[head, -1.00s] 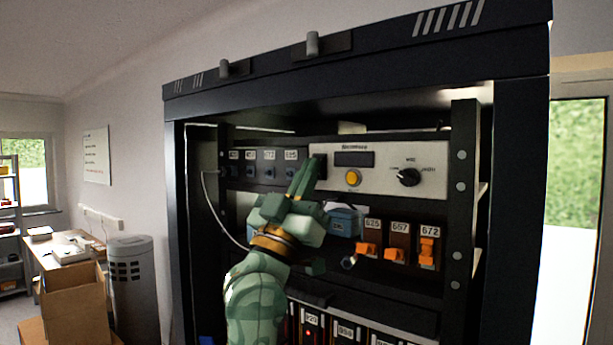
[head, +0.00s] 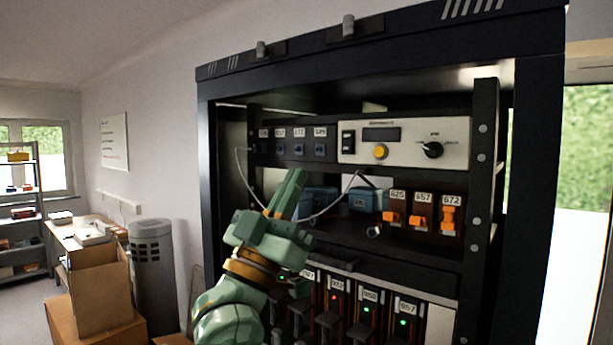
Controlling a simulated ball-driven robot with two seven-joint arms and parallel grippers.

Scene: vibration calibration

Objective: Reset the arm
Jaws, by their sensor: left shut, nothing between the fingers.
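My left arm comes up from the bottom of the head view, green with an orange-brown wrist ring. My left gripper (head: 288,192) is shut and empty, its fingers pointing up in front of the dark rack (head: 538,200). It is below the row of small numbered ports (head: 299,149) and left of the blue box (head: 362,200). The cream control panel (head: 462,137) with a yellow button (head: 380,152), a black knob (head: 432,149) and a dark display is uncovered. My right gripper is not in view.
Orange switches (head: 421,222) labelled 625, 657 and 672 sit on the middle shelf. Modules with red and green lights (head: 403,322) stand below. A pale cable hangs across the rack. Cardboard boxes (head: 102,285) and a grey bin (head: 152,270) are at left.

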